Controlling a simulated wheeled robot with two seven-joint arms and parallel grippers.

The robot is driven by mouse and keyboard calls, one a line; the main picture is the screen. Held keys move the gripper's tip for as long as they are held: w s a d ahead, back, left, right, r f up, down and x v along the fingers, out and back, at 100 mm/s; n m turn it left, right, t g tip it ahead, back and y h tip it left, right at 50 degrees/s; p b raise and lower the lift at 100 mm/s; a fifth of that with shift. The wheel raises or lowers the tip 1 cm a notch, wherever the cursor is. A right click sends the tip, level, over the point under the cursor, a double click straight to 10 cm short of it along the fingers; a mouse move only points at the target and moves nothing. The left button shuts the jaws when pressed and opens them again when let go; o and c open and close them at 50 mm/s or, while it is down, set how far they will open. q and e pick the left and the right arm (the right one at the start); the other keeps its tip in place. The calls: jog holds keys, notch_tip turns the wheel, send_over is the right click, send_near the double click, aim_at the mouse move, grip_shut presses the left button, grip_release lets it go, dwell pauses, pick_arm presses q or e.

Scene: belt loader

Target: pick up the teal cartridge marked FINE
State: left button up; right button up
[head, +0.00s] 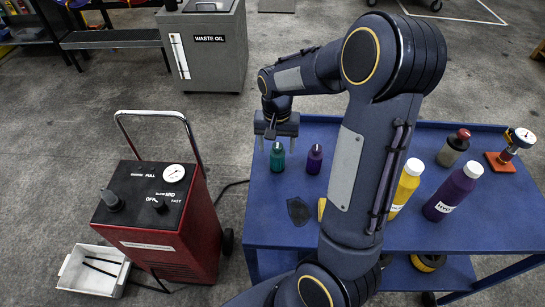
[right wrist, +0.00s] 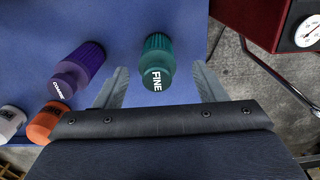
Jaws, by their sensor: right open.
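The teal cartridge (head: 277,157) stands near the far left corner of the blue table (head: 280,228). In the right wrist view the teal cartridge (right wrist: 157,62) shows its white FINE marking and lies between the two fingers. My right gripper (head: 276,146) is open, reaching down at the cartridge; the fingers show apart on either side of it in the right wrist view (right wrist: 160,88). I cannot tell whether they touch it. A purple cartridge marked COARSE (right wrist: 78,68) stands just beside it, also seen in the head view (head: 314,159). My left gripper is not in view.
On the table are a yellow bottle (head: 406,187), a purple bottle (head: 452,194), a dark bottle with a red cap (head: 454,148) and a gauge on a red base (head: 510,150). A red machine (head: 165,220) stands left of the table. A waste oil bin (head: 205,50) is behind.

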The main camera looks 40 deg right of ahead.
aim_at(277, 156)
notch_tip(277, 156, down, 5)
jog(key=shift+d+f+p, duration=0.15)
jog(key=shift+p, duration=0.25)
jog(key=shift+s, duration=0.1)
jog(key=shift+c, duration=0.4)
jog(key=c, duration=1)
